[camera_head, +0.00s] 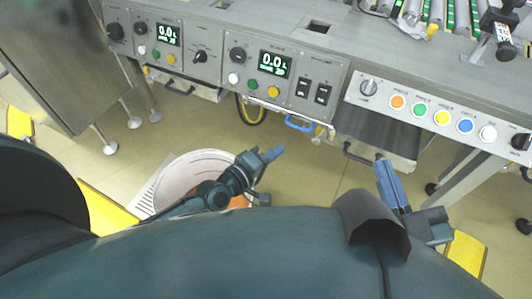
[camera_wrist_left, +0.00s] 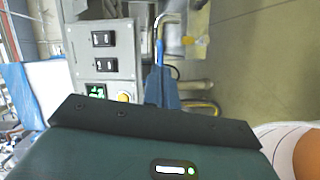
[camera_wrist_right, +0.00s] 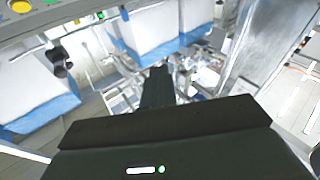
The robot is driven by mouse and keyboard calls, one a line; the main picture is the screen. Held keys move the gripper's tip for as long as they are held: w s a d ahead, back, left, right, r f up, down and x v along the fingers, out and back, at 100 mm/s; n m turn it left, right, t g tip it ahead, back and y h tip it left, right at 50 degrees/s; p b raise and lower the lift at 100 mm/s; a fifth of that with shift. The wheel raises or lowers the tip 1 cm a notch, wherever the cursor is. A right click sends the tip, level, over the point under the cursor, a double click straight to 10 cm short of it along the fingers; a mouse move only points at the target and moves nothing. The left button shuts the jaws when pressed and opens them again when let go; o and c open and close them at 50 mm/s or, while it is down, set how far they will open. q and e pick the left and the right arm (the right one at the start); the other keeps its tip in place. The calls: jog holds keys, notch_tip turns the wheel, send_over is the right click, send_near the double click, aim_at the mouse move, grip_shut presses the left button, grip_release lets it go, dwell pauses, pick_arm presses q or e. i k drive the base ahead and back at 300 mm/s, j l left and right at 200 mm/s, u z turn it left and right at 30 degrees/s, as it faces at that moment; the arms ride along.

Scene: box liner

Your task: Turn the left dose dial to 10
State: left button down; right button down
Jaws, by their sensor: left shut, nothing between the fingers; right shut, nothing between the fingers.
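A second black dial (camera_head: 238,54) sits further right, beside another display (camera_head: 274,63) that also reads 0.0. My left gripper (camera_head: 272,153) is shut and empty, below and in front of the second panel, well away from the left dial. It also shows in the left wrist view (camera_wrist_left: 161,86). My right gripper (camera_head: 387,180) is shut and empty below the coloured button panel. Neither touches a dial.
White, green and yellow buttons (camera_head: 156,55) sit under the left display. A blue handle (camera_head: 299,124) juts out below. A round white bin (camera_head: 190,170) stands on the floor behind my left arm.

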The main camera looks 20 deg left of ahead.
aim_at(141, 28)
jog(key=k+j, duration=0.7)
jog(key=k, duration=0.2)
